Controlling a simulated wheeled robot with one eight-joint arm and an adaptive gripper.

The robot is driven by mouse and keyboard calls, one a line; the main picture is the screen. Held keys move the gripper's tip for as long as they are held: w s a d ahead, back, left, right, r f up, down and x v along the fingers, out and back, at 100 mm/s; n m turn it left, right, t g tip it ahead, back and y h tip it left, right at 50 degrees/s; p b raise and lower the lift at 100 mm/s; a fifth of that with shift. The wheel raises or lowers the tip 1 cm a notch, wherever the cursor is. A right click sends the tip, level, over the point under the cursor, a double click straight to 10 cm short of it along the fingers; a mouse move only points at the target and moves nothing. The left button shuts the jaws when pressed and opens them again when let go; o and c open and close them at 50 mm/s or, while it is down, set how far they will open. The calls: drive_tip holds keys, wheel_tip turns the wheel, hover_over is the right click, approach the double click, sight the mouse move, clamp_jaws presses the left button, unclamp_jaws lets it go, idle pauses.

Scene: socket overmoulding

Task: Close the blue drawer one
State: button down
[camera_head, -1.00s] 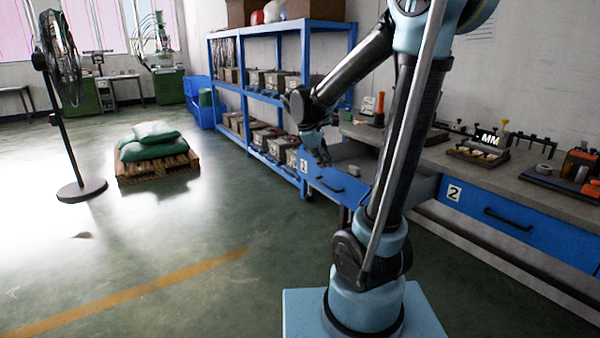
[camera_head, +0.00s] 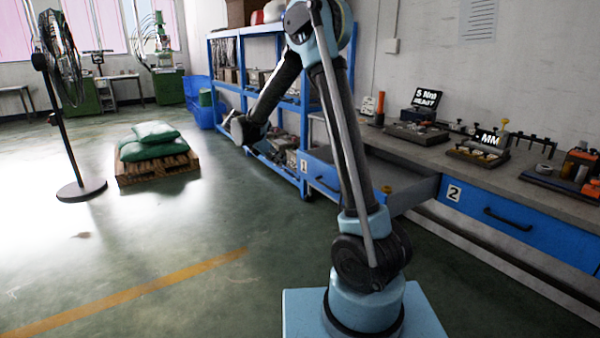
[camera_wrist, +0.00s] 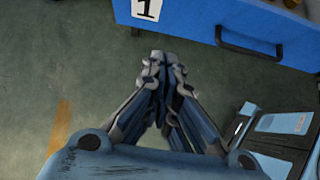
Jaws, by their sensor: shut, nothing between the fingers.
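The blue drawer one (camera_head: 318,171), marked with a white "1" label, stands pulled out from the bench, left of drawer two. Its grey inside shows behind my arm, and my arm hides part of its front. In the wrist view, its blue front (camera_wrist: 190,22) and black bar handle (camera_wrist: 250,46) cross the top. My gripper (camera_wrist: 165,60) is shut and empty. Its tips appear just below the drawer's front edge in that picture, left of the handle; the gap cannot be judged. In the head view my arm's end is left of the drawer, its fingers unclear.
Blue drawer two (camera_head: 510,222) is at the right under the grey bench top (camera_head: 470,172), which carries trays and tools. A blue shelf rack (camera_head: 213,70) stands behind my arm's end. A pallet (camera_head: 157,167) with green sacks and a fan stand left. The floor between is clear.

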approach(308, 174)
wheel_tip(308, 174, down, 4)
drive_tip(key=w+d, duration=0.1)
drive_tip(key=d, duration=0.1)
drive_tip(key=shift+w+d+r, duration=0.2)
drive_tip(key=shift+w+d, duration=0.1)
drive_tip(key=shift+w, duration=0.1)
idle(0.5)
